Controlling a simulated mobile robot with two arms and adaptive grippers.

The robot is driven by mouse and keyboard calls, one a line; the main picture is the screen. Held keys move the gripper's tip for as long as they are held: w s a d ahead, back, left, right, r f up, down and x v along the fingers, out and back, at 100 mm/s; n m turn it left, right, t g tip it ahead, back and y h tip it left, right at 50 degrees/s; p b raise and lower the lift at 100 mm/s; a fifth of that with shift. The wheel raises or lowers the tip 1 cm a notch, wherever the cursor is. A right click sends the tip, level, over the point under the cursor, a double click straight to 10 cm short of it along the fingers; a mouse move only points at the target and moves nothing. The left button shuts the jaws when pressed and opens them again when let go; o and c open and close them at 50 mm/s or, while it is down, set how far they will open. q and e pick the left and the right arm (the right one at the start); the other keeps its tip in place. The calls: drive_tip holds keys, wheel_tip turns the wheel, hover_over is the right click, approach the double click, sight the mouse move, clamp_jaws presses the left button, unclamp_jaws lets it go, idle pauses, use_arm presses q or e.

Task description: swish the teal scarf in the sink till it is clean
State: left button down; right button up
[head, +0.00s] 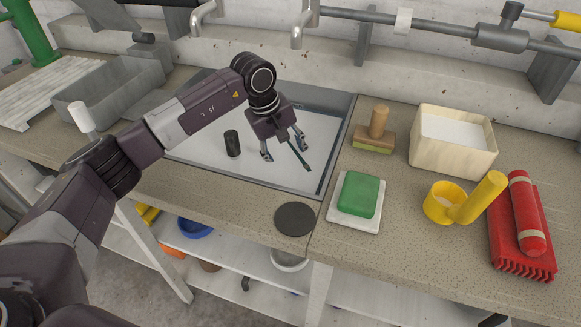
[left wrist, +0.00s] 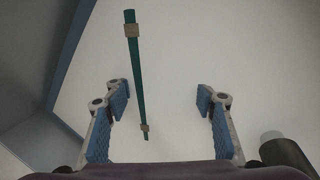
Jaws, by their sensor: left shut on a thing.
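The teal scarf (head: 299,155) shows as a narrow dark teal strip at my left gripper (head: 284,146), over the pale floor or water of the sink (head: 331,152). In the left wrist view the scarf (left wrist: 136,70) is a thin line with two beige bands; its near end lies between the fingers. My left gripper (left wrist: 162,103) is shut on the scarf, though its blue-padded fingers look wide apart and the contact is not clear. I cannot tell whether the scarf touches water, or see any dirt on it. My right gripper is not in view.
A dark cylinder (head: 232,144) stands in the sink left of my gripper. Right of the sink are a wooden-handled brush (head: 376,125), green block (head: 358,194), cream tub (head: 464,158), yellow cup (head: 445,203) and red roll (head: 527,215). A dark disc (head: 295,219) lies at the front edge.

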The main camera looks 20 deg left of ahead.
sight(291, 155)
use_arm(q)
drive_tip(key=r+p, duration=0.1)
drive_tip(key=r, duration=0.2)
drive_tip(key=r+p, duration=0.2)
drive_tip(key=r, duration=0.1)
drive_tip(key=r+p, duration=0.1)
drive_tip(key=r, duration=0.2)
drive_tip(key=shift+w+d+r, duration=0.1)
drive_tip(key=shift+d+r, duration=0.05)
drive_tip(key=shift+d, duration=0.25)
wheel_tip(291, 155, up, 10)
drive_tip(key=p, duration=0.6)
drive_tip(key=shift+a+r, duration=0.2)
